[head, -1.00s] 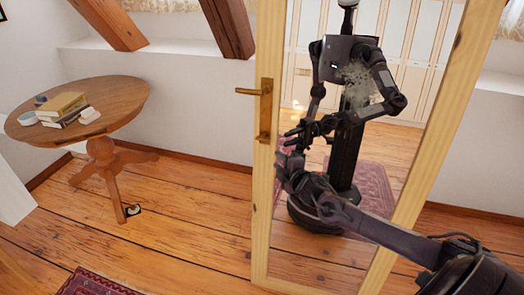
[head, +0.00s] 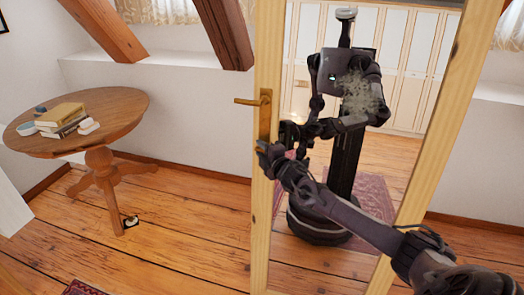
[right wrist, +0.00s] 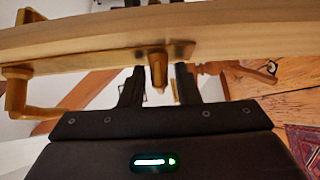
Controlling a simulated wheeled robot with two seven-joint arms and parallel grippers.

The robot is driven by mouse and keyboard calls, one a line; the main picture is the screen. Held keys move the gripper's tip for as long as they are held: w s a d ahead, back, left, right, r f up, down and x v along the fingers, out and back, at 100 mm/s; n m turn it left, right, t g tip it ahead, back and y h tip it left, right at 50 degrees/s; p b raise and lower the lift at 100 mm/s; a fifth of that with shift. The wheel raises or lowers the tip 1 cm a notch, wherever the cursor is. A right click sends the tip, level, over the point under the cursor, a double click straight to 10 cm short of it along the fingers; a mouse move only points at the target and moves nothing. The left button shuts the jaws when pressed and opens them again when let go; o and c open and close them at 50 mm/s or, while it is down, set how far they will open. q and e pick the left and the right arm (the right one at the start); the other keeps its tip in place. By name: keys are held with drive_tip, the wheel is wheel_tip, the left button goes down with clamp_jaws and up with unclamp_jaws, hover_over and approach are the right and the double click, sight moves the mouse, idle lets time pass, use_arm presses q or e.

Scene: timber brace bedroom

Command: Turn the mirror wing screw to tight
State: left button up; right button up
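The mirror (head: 350,60) stands in a pale wooden frame (head: 435,120) with a brass lever handle (head: 252,101) on its left side. In the right wrist view a small brass wing screw (right wrist: 158,72) sticks out from a plate on the frame's edge. My right gripper (head: 262,150) is at the left side of the frame, below the handle. In the right wrist view my right gripper (right wrist: 158,85) is open, with one finger on each side of the screw and gaps between. The head view hides the screw behind my gripper. My left gripper shows only as a blurry reflection, not directly.
The lever handle (right wrist: 30,110) juts out at the left in the right wrist view. A round wooden table (head: 125,105) with books (head: 62,112) stands at the left. A small dark-and-white object (head: 130,222) lies on the floor near the table. Open plank floor lies between table and mirror.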

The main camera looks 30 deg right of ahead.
clamp_jaws()
drive_tip(key=shift+f, duration=0.1)
